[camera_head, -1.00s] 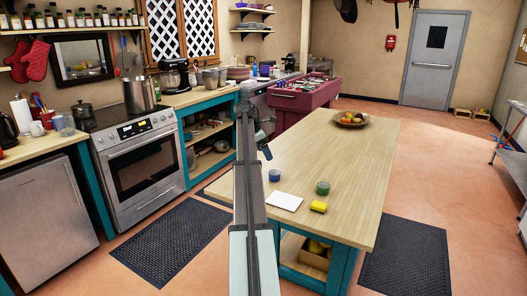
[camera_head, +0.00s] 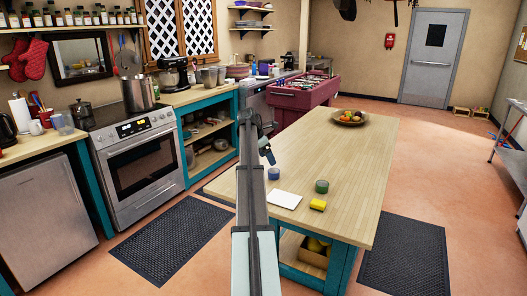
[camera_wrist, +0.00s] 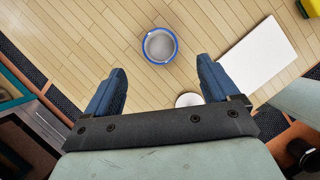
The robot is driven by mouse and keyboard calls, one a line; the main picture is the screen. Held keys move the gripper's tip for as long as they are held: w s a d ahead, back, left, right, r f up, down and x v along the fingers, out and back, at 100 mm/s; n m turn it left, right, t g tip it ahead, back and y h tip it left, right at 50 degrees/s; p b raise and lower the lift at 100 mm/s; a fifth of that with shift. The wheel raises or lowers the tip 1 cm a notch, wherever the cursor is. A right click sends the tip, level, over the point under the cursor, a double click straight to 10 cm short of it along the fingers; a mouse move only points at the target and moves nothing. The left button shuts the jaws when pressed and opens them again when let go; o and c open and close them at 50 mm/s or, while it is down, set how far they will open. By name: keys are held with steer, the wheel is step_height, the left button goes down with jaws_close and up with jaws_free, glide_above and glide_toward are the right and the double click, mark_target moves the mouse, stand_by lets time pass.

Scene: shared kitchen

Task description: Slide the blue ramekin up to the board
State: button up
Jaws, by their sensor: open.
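The blue ramekin (camera_head: 273,174) stands on the wooden island near its left edge. In the wrist view it is a blue-rimmed round dish (camera_wrist: 160,46), seen from above, beyond my fingertips and roughly centred between them. The white board (camera_head: 285,199) lies flat on the island, nearer the camera than the ramekin, with a gap between them. In the wrist view the board (camera_wrist: 257,60) is to the right of the ramekin. My gripper (camera_head: 268,158) is just behind the ramekin in the head view. Its blue fingers (camera_wrist: 160,72) are apart, with nothing held.
A green ramekin (camera_head: 322,186) and a yellow sponge (camera_head: 317,204) stand right of the board. A fruit bowl (camera_head: 349,117) is at the island's far end. A small white round shape (camera_wrist: 189,99) shows between my fingers. The island's middle is clear.

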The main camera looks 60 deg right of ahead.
mark_target(274, 171)
steer(key=x, duration=0.9)
steer(key=shift+d+f, duration=0.1)
steer(key=shift+f, duration=0.2)
steer(key=shift+c, duration=0.4)
steer(key=shift+s, duration=0.1)
steer(key=c, duration=1.1)
